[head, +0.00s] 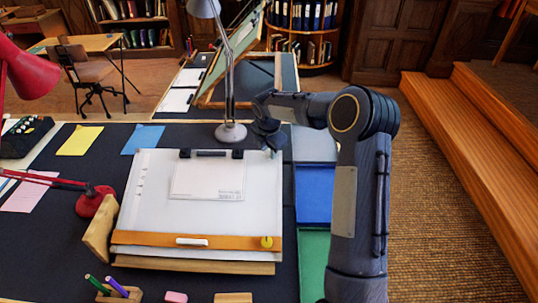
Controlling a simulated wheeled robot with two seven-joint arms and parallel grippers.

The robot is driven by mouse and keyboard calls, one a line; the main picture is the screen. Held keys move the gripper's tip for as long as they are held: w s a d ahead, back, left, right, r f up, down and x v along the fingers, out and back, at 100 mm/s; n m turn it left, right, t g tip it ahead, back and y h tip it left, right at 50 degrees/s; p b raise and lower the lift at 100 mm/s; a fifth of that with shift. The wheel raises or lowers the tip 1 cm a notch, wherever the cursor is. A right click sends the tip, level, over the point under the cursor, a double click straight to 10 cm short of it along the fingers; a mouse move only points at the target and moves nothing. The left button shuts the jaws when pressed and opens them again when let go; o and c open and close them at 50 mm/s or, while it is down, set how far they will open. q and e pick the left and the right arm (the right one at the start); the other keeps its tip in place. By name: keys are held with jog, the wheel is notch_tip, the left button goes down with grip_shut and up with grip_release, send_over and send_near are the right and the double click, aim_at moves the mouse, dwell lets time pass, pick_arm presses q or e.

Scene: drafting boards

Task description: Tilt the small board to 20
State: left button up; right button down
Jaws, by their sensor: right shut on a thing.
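The small board (262,196) is a white drafting board in the middle of the near dark desk. It lies at a low tilt, its far edge raised, on a wooden base (190,266). A sheet of paper (208,178) is held under a dark clip bar (211,153) at its far edge. My right gripper (271,150) is at the board's far right corner, shut on its edge. The arm hides part of the fingers, and I cannot read any angle scale. My left gripper is out of view.
A grey lamp (231,133) stands just behind the board. A red lamp (93,202) stands at the left. Coloured trays (314,194) lie right of the board. A pen holder (112,292) and pink eraser (176,297) are in front. A larger tilted board (232,55) stands behind.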

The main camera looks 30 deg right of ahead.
jog(key=shift+s+a, duration=0.15)
jog(key=shift+s, duration=0.05)
jog(key=c, duration=1.1)
grip_release()
jog(key=d+v, duration=0.1)
jog(key=v, duration=0.6)
jog(key=shift+a+r+b, duration=0.4)
jog(key=shift+a+b, duration=0.05)
jog(key=shift+a, duration=0.1)
